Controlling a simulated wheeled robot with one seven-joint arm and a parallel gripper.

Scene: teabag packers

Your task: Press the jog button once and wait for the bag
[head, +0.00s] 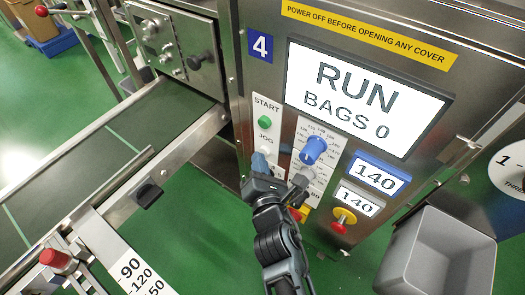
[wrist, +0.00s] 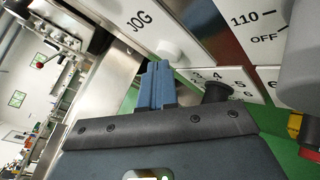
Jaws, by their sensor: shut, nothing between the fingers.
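The jog button shows in the wrist view as a white round button (wrist: 170,50) beside the printed word JOG. In the head view my gripper mostly covers it, below the green start button (head: 264,122). My gripper (head: 260,162) is shut and empty. Its blue fingertips (wrist: 158,68) are together, right by the jog button in the wrist view; I cannot tell whether they touch it. The screen (head: 362,98) reads RUN, BAGS 0. No bag is seen on the dark belt (head: 120,130).
A blue dial (head: 314,150) and a black knob (wrist: 217,92) sit close to my gripper. A red stop button (head: 344,218) is lower right on the panel. A grey bin (head: 440,215) stands at the right. A metal-railed conveyor runs along the left.

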